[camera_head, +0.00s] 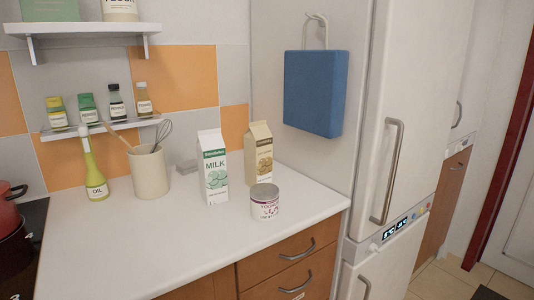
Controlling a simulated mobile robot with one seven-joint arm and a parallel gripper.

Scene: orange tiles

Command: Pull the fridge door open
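The white fridge (414,110) stands to the right of the counter, and its upper door is shut. A long vertical grey handle (387,172) is on the left side of that door. A small display panel (395,229) with coloured magnets beside it is at the door's lower part. A lower door (385,272) with its own handle (365,287) shows below, cut off by the frame's bottom. My gripper is not in view.
The white counter (150,235) holds a milk carton (213,168), a second carton (259,153), a can (265,202) and a utensil pot (150,172). A blue bag (315,92) hangs on the fridge's side. Tiled floor (440,281) is free at the lower right.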

